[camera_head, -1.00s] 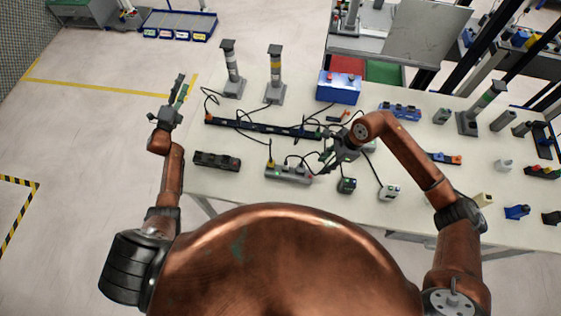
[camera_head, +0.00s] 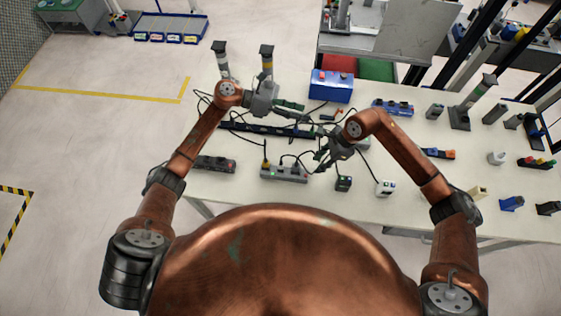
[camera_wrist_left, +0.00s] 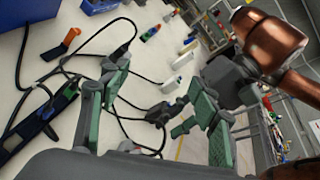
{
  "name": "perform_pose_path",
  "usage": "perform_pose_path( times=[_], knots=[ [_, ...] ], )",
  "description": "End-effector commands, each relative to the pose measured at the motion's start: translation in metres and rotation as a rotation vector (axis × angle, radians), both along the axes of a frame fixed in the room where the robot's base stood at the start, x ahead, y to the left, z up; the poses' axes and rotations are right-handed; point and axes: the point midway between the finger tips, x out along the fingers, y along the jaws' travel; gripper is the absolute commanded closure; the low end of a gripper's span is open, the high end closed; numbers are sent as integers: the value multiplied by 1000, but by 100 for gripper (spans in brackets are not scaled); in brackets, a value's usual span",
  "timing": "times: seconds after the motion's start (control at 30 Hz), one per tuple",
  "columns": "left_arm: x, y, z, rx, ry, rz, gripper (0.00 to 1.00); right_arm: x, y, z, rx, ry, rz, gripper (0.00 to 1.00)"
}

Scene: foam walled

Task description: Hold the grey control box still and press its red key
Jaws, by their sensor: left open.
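A grey box (camera_head: 283,174) with a green light and cables plugged into its top lies near the table's front edge in the head view. I take it as the control box; no red key can be made out clearly on it. My left gripper (camera_head: 297,111) is open and empty above the table, behind the box, fingers toward the right. In the left wrist view its two green-padded fingers (camera_wrist_left: 158,95) stand wide apart. My right gripper (camera_head: 318,158) is low at the box's right end, fingers toward the left; whether it touches the box or is open is unclear.
A long black strip (camera_head: 240,127) with cables lies behind the box. A black box (camera_head: 213,163) lies to its left, small devices (camera_head: 343,184) to its right. Two posts (camera_head: 266,62) and a blue box (camera_head: 331,86) stand at the back. Loose cables cross the middle.

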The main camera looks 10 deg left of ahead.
Motion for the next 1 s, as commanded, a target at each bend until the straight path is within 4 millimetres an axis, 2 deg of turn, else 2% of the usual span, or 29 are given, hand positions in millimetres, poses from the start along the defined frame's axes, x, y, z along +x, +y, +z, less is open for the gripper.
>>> perform_pose_path(
  times=[0.03,0.1,0.17,0.27,0.33,0.43,0.6,0.77,1.0],
  knots=[
    [-19,-16,-12,97,-19,-78,44,0,0,0,0,0,0,71],
    [-45,-32,-37,246,-39,-184,44,0,0,0,0,0,0,71],
    [-68,-38,-61,390,-59,-273,44,0,0,0,0,0,0,71],
    [-100,-29,-102,649,-99,-403,44,0,0,0,0,0,0,71],
    [-113,-14,-124,816,-128,-467,44,0,0,0,0,0,0,71],
    [-122,10,-146,1007,-164,-524,44,0,0,0,0,0,0,71],
    [-124,38,-161,1194,-207,-559,44,0,0,0,0,0,0,71],
    [-124,45,-172,1237,-215,-566,44,0,0,0,0,0,0,71],
    [-125,44,-207,1232,-212,-565,44,0,0,0,0,0,0,71]
  ],
)
